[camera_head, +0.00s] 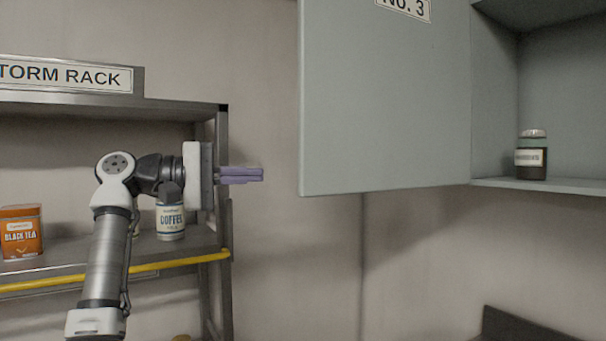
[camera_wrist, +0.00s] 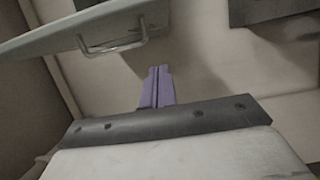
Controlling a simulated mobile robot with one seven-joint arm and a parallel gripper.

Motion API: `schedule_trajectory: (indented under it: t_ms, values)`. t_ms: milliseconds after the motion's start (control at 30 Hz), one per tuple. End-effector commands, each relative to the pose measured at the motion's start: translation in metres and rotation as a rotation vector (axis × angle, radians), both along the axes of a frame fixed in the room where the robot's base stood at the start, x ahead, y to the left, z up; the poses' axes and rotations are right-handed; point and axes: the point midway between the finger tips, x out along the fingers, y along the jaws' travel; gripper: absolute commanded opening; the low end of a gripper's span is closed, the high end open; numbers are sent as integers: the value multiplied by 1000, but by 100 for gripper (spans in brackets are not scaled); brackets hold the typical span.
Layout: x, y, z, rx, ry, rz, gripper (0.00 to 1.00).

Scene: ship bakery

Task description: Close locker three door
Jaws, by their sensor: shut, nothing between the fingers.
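The locker three door (camera_head: 385,110) is a grey panel with a "NO. 3" label (camera_head: 404,7) at its top. It stands swung open to the left of the locker (camera_head: 550,186), whose inside shows. My gripper (camera_head: 262,174) points right, just left of the door's free edge and near its lower part, with a gap between them. Its purple fingers are together and empty. In the wrist view the fingers (camera_wrist: 160,72) point toward the wall, and the door (camera_wrist: 70,27) shows at upper left with a metal handle (camera_wrist: 115,46). The fingers are apart from the handle.
A jar (camera_head: 531,155) stands on the locker's bottom shelf. The wall area below the door looks free.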

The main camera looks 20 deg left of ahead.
Motion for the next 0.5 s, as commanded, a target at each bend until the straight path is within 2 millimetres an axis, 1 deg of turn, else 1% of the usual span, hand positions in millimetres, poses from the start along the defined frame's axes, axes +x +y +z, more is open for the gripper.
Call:
schedule_trajectory:
  t_ms: [167, 467, 500]
  values:
    - [16, -25, 1, 0, -1, -5, 0]
    - [52, -81, 2, -4, 0, -6, 0]
    - [48, -83, 1, -2, -2, -3, 0]
